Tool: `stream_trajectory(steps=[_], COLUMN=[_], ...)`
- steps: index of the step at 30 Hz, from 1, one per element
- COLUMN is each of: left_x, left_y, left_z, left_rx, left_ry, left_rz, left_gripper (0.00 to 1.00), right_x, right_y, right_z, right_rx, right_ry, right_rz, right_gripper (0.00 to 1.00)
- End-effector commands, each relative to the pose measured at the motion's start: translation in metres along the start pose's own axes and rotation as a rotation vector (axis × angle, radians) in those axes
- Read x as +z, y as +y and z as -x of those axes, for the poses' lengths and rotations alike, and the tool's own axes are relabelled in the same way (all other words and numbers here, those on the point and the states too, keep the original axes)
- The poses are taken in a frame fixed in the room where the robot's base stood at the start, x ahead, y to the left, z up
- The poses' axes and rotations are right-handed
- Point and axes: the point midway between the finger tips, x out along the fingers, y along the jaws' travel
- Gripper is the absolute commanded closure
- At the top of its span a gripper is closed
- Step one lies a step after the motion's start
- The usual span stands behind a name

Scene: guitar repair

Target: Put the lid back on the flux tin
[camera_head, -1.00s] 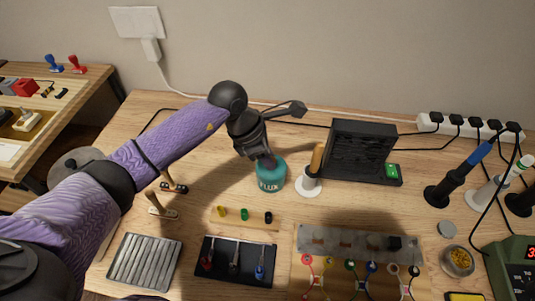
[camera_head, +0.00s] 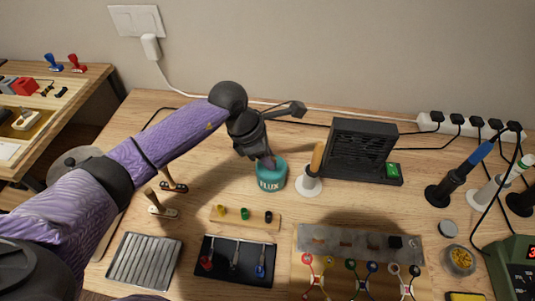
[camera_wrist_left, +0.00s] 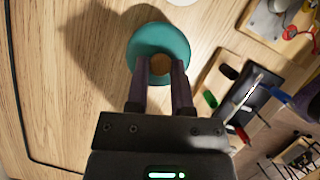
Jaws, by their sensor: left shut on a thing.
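The teal flux tin (camera_head: 270,181), with white FLUX lettering, stands upright on the bench in the head view. My left gripper (camera_head: 267,162) points down at its top. In the left wrist view the gripper (camera_wrist_left: 160,80) has its two fingers closed around a small round brown knob (camera_wrist_left: 161,65) in the middle of a teal round top, which I take as the lid (camera_wrist_left: 160,36). The lid appears at the tin's mouth; whether it is fully seated cannot be told. The fingers hide part of it.
A white stand with a wooden handle (camera_head: 316,164) is close right of the tin, with a black fan box (camera_head: 358,150) beyond. A wooden strip with coloured pegs (camera_head: 245,218) lies in front. Bare bench lies left of the tin.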

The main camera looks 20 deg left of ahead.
Motion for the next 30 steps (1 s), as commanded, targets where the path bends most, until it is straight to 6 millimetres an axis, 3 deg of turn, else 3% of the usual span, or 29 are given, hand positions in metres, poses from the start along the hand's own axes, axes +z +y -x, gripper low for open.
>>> stream_trajectory(steps=[11, 12, 17, 22, 27, 30], left_x=[0.0, 0.0, 0.0, 0.0, 0.0, 0.0], left_y=[0.0, 0.0, 0.0, 0.0, 0.0, 0.0], left_z=[-0.001, -0.001, -0.001, -0.001, -0.001, -0.001], left_rx=[0.0, 0.0, 0.0, 0.0, 0.0, 0.0], left_ry=[0.0, 0.0, 0.0, 0.0, 0.0, 0.0], left_rz=[0.0, 0.0, 0.0, 0.0, 0.0, 0.0], left_gripper=[1.0, 0.65, 0.31, 0.3, 0.0, 0.0], right_x=[-0.009, -0.009, -0.009, -0.005, 0.0, 0.002], right_y=[0.002, 0.002, 0.002, 0.001, -0.001, -0.001], right_z=[-0.001, -0.001, -0.001, -0.001, 0.0, 0.0], right_rx=[0.003, 0.003, 0.002, 0.001, -0.001, -0.002], right_ry=[0.015, 0.015, 0.013, 0.007, -0.001, -0.003], right_rz=[-0.002, -0.002, -0.001, -0.001, 0.0, 0.0], right_gripper=[0.41, 0.41, 0.41, 0.41, 0.41, 0.41])
